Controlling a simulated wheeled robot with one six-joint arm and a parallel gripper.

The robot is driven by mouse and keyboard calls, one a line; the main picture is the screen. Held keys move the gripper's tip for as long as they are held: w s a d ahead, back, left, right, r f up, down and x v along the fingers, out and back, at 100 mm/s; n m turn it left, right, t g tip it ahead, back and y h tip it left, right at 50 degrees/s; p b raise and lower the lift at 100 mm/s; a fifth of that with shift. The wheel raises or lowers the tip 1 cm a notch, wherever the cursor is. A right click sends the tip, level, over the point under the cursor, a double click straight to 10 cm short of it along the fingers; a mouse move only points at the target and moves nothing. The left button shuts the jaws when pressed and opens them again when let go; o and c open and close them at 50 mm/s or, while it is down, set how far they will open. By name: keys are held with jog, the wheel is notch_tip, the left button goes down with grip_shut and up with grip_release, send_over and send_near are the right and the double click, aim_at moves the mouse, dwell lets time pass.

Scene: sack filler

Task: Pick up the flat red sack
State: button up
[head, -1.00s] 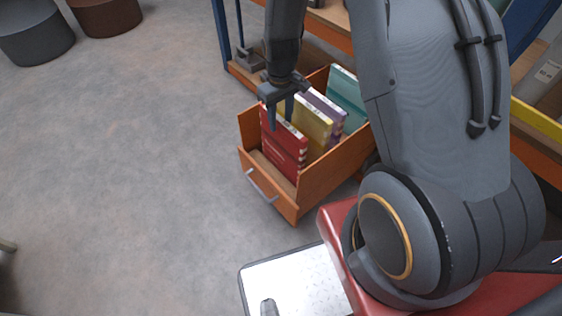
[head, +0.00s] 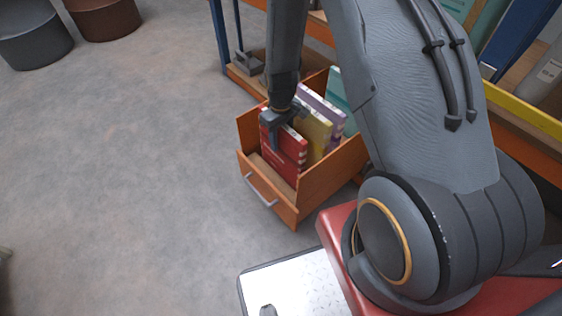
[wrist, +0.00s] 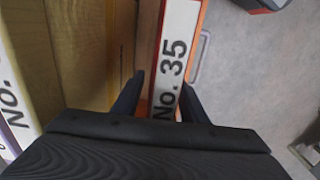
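The flat red sack (head: 284,150) stands on edge in the orange drawer (head: 318,188), nearest the drawer's front. Its white top edge, marked "No. 35", shows in the wrist view (wrist: 178,50). My gripper (head: 283,134) is down at the top of the red sack. In the wrist view its fingers (wrist: 162,95) are apart, one on each side of the sack's top edge. The left finger shows a gap to the sack; the right finger is very close to it, and I cannot tell if it touches.
A yellow sack (head: 315,128), a purple one (head: 324,106) and a teal one (head: 338,88) stand behind the red sack in the drawer. The drawer has a metal handle (head: 260,190).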

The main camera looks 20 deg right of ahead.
jog(key=shift+c, duration=0.4)
grip_shut()
dwell(0.9)
